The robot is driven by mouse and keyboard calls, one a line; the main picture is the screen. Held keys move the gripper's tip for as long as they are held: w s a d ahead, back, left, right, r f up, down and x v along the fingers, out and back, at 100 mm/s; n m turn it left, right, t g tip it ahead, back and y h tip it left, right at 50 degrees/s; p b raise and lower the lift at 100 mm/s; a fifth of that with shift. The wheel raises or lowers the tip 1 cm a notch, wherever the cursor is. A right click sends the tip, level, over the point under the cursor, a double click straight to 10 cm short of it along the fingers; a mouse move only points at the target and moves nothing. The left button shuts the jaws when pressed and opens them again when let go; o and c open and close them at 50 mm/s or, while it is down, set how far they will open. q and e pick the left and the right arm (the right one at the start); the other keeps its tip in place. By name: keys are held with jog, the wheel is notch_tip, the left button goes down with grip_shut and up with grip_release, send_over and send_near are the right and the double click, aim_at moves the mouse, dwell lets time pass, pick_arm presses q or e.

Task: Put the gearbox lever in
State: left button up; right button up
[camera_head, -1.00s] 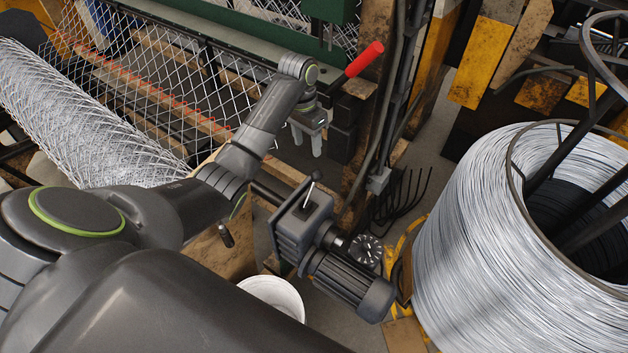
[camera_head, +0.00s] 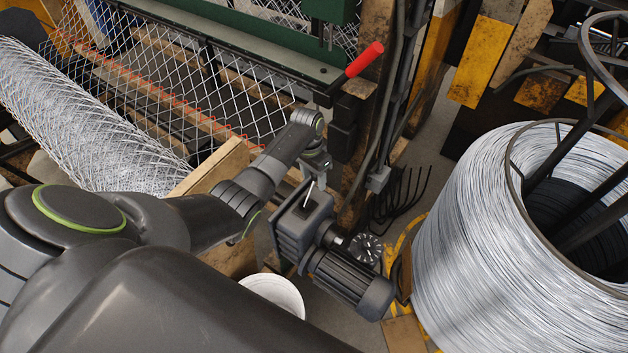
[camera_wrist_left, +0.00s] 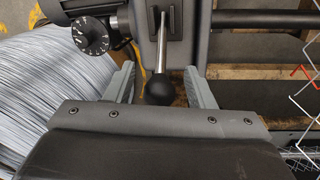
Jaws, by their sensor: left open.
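The gearbox (camera_head: 292,236) is a dark grey housing with a motor, at the middle of the head view. Its lever (camera_head: 309,193) is a thin silver rod that rises from a slot in the top plate; its upper end is hidden behind my left gripper (camera_head: 316,172). In the left wrist view, the lever's black ball knob (camera_wrist_left: 160,90) lies between the two grey fingers of my left gripper (camera_wrist_left: 160,68). The gripper is open, with a gap between each finger and the knob. My right gripper is out of view.
A red-handled lever (camera_head: 364,59) stands on the green machine frame behind. A large wire coil (camera_head: 470,235) fills the right side. A black numbered dial (camera_head: 365,249) sits beside the gearbox, and a white bucket (camera_head: 274,292) is below it.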

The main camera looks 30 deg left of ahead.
pick_arm(q)
jog(key=shift+d+f, duration=0.1)
jog(key=shift+f, duration=1)
jog(key=shift+c, duration=0.2)
grip_shut()
